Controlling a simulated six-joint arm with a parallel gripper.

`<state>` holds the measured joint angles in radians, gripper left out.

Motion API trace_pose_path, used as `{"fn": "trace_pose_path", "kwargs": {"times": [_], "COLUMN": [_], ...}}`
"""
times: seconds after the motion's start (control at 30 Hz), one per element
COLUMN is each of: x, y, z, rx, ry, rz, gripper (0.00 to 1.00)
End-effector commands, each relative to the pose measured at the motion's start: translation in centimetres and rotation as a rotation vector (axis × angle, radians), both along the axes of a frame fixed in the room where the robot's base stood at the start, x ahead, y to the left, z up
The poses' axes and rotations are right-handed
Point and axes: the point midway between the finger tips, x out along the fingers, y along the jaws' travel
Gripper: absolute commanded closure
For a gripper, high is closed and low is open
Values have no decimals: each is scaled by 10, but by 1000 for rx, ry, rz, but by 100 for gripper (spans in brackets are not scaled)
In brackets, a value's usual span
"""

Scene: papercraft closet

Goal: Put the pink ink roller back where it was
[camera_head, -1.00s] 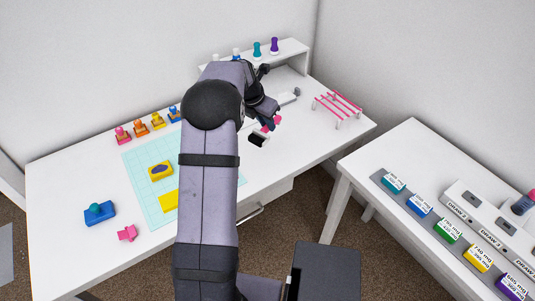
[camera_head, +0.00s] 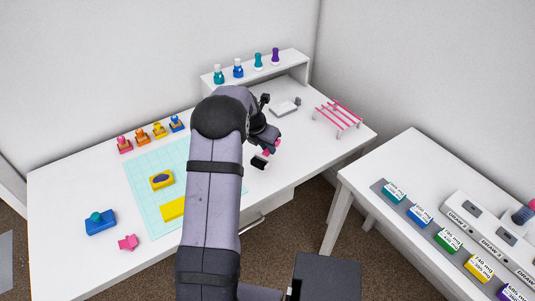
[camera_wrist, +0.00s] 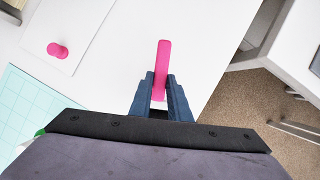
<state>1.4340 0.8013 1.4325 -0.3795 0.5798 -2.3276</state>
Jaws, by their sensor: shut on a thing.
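The ink roller has a pink handle and a dark roller head (camera_head: 259,162), seen in the head view just below my gripper (camera_head: 268,147), near the front edge of the white desk. My gripper is shut on the pink handle. In the wrist view the pink handle (camera_wrist: 163,62) stands out between the two blue-grey fingers (camera_wrist: 160,95); the roller head does not show there. I cannot tell whether the roller touches the desk. A low rack with pink bars (camera_head: 338,114) and white legs stands empty at the desk's right end.
A white sheet or plate with a pink knob (camera_wrist: 57,49) shows in the wrist view. The teal mat (camera_head: 150,205) carries yellow blocks. Stamps (camera_head: 158,130) line the back; bottles stand on a shelf (camera_head: 290,62). A grey-white tool (camera_head: 284,108) lies behind my gripper.

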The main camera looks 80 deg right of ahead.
Motion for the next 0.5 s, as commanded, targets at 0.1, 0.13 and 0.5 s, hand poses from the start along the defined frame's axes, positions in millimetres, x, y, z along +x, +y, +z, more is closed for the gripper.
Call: {"fn": "trace_pose_path", "kwargs": {"times": [0.1,0.13,0.5], "x": [0,0,0], "y": [0,1,0], "z": [-5,-8,-37], "rx": [2,2,-1], "ry": [0,0,0], "rz": [0,0,0], "gripper": [100,100,100]}}
